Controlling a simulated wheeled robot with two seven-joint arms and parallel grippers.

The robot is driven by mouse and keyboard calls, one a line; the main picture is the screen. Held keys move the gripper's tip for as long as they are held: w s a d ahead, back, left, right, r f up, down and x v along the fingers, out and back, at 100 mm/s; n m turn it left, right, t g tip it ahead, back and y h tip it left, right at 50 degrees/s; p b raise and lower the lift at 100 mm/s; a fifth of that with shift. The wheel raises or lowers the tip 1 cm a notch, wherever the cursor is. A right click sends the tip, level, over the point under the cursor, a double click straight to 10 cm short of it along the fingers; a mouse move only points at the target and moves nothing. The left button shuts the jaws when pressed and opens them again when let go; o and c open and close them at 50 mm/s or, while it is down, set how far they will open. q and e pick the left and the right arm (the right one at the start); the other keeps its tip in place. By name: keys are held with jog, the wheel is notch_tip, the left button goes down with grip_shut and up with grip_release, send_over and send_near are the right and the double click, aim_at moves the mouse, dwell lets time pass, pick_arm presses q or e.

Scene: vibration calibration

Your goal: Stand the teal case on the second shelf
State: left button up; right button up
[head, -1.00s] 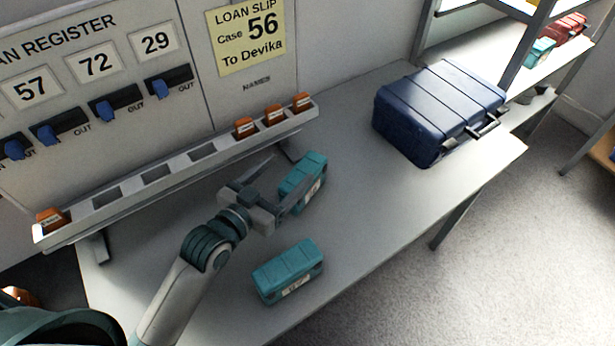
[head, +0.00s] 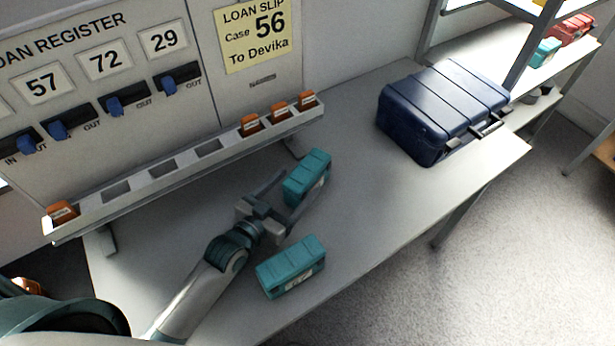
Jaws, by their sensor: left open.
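Two teal cases lie on the grey table. The farther teal case (head: 307,177) is near the tag rail, and the nearer teal case (head: 291,267) is closer to the table's front edge. My left gripper (head: 292,192) is open, with its fingers pointing at the farther case, one finger to each side of its near end. I cannot tell whether they touch it. A third, smaller-looking teal case (head: 543,52) stands on a shelf of the rack (head: 484,50) at the upper right, beside a red case (head: 571,30). My right gripper is not in view.
A large dark blue case (head: 442,112) stands on the table's right part. The rail (head: 183,165) with several orange tags runs along the back, below the register board (head: 108,75) with blue switches. A loan slip (head: 254,35) reads Case 56, To Devika. The table's middle right is clear.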

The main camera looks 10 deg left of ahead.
aim_at(307, 172)
pick_arm(q)
jog(key=shift+w, duration=0.1)
dwell(0.3)
jog(key=p+x, duration=0.1)
jog(key=x, duration=0.3)
jog(key=shift+w+d, duration=0.2)
jog(key=shift+w, duration=0.1)
jog(key=shift+w+d+f+p, duration=0.2)
jog(key=shift+w+p, duration=0.1)
jog(key=shift+w, duration=0.25)
jog(key=shift+c, duration=0.7)
jog(key=shift+r, duration=0.1)
jog(key=c, duration=1.5)
jog(key=shift+r, duration=0.15)
